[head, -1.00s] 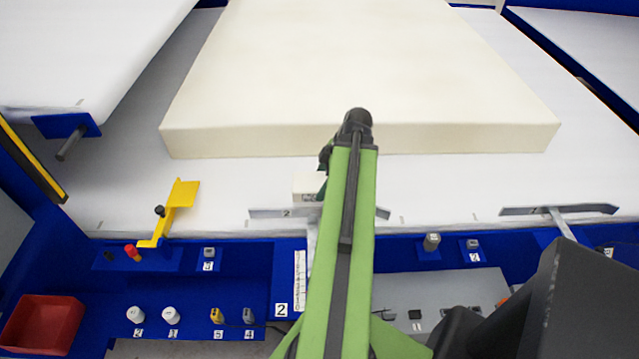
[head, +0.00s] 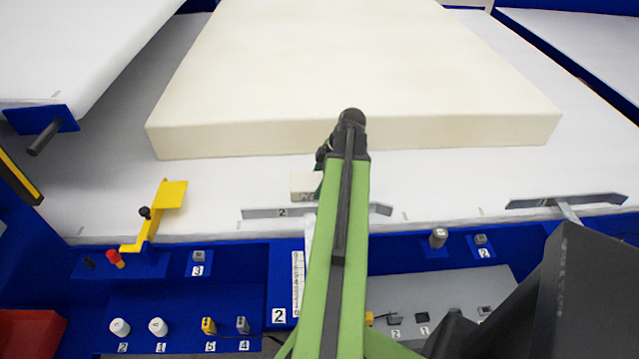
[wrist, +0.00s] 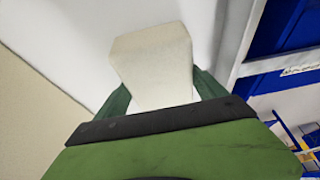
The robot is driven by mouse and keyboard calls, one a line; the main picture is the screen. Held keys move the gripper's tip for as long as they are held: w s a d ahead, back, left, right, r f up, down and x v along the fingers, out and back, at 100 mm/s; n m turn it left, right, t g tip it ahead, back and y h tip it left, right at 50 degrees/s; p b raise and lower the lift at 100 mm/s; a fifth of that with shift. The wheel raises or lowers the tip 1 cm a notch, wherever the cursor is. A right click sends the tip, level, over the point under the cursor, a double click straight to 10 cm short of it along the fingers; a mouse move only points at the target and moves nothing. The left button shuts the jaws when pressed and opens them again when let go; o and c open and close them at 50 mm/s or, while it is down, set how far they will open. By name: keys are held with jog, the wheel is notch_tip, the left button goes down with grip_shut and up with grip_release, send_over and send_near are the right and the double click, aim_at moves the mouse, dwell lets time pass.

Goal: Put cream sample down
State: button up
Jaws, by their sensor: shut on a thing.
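The cream sample (wrist: 153,62) is a small pale block. In the wrist view it sits between the two dark green fingers of my gripper (wrist: 158,88), which is shut on it. In the head view the cream sample (head: 305,186) shows only in part, left of my green arm, over the white surface near its front edge. My arm hides the rest of it and most of the gripper. I cannot tell whether the block touches the white surface.
A large cream foam slab (head: 350,75) lies behind on the white table (head: 110,200). A grey metal bar marked 2 (head: 262,213) runs along the front edge. A yellow bracket (head: 165,198) stands to the left. The blue front panel (head: 180,290) carries several knobs.

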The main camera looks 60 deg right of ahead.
jog(key=shift+w, duration=0.1)
jog(key=o, duration=1.3)
jog(key=shift+f, duration=0.1)
jog(key=shift+c, duration=0.2)
jog(key=shift+r, duration=0.4)
jog(key=p+v, duration=1.1)
jog(key=shift+r, duration=0.3)
jog(key=shift+a, duration=0.1)
